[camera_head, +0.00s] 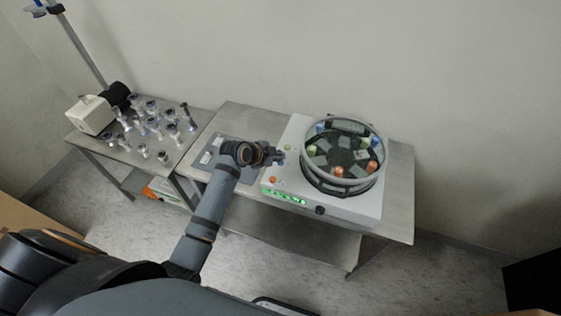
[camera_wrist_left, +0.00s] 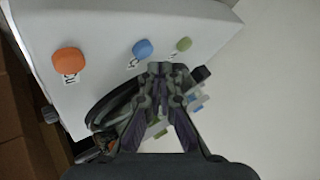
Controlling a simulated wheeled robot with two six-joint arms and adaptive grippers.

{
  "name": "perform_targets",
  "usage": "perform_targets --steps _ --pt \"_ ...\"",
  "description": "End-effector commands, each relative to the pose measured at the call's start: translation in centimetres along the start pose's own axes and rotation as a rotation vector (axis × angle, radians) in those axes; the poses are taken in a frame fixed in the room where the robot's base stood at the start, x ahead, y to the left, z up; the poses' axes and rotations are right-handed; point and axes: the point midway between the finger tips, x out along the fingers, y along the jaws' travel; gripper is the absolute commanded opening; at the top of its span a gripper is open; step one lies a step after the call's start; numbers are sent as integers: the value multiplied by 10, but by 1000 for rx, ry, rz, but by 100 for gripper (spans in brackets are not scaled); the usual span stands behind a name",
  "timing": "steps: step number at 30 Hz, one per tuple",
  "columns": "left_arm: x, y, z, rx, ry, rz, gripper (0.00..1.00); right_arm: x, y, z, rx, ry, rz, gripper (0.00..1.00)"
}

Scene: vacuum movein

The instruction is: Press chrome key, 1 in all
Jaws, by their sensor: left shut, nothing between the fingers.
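A white machine (camera_head: 297,130) stands on the metal table, with a row of coloured keys on its panel. In the left wrist view I see an orange key (camera_wrist_left: 67,61), a blue key (camera_wrist_left: 143,48) and a green key (camera_wrist_left: 184,44); no key looks plainly chrome. In the head view the orange key (camera_head: 273,181) and green key (camera_head: 288,147) show, and my gripper covers the area between them. My left gripper (camera_head: 279,158) is shut and empty; in the wrist view its tips (camera_wrist_left: 161,70) appear just below the blue key. Contact cannot be told. My right gripper is out of view.
A round clear-walled drum (camera_head: 343,183) with coloured pieces inside sits on the machine. A green-lit display (camera_head: 284,197) and dark knob (camera_head: 320,210) are on its front. A grey pad (camera_head: 213,150) lies left. A side table holds several metal fittings (camera_head: 152,124) and a white pump (camera_head: 90,115).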

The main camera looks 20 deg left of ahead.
Motion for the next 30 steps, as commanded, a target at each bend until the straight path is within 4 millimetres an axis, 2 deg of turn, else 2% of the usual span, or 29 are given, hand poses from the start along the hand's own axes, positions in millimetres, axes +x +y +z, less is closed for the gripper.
perform_targets --steps 30 --pt "8 6 6 0 0 0 0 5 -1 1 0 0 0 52"
